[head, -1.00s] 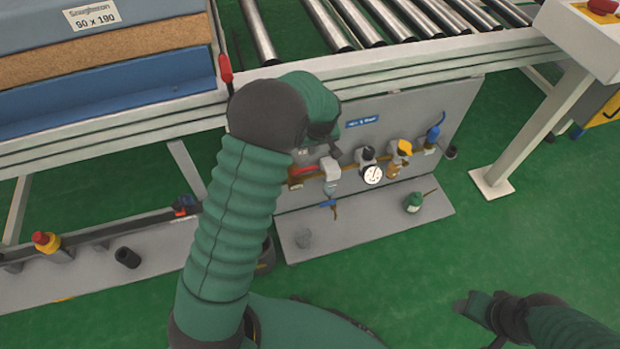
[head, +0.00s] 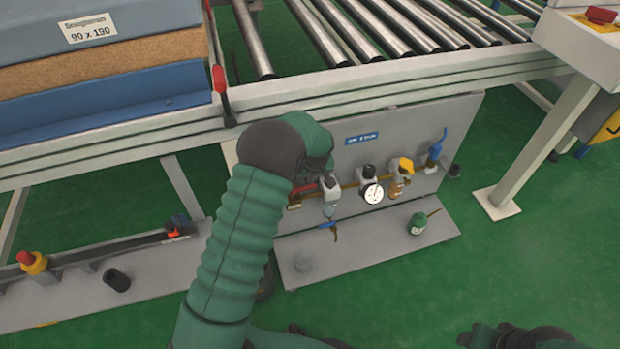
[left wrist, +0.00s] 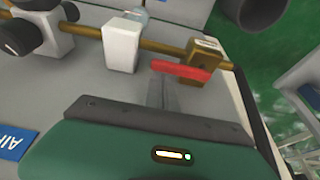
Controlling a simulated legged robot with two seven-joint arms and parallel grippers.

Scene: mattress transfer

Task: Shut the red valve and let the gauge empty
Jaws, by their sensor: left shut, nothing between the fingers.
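The red valve handle (left wrist: 182,71) sits at a brass valve body (left wrist: 203,62) in the left wrist view, lying roughly along the brass pipe. In the head view the red valve (head: 303,187) is partly hidden by my left arm. My left gripper (left wrist: 160,88) is shut and empty, its tips close to the handle's end; I cannot tell if they touch. The round white gauge (head: 371,193) is on the panel right of the valve; its needle is too small to read. My right gripper (head: 478,336) is at the bottom edge, its jaws unclear.
The grey panel (head: 440,120) hangs under a roller conveyor (head: 400,75). A white filter, a yellow-capped part (head: 402,165) and a blue-handled part (head: 435,152) share the pipe. Green floor is clear in front.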

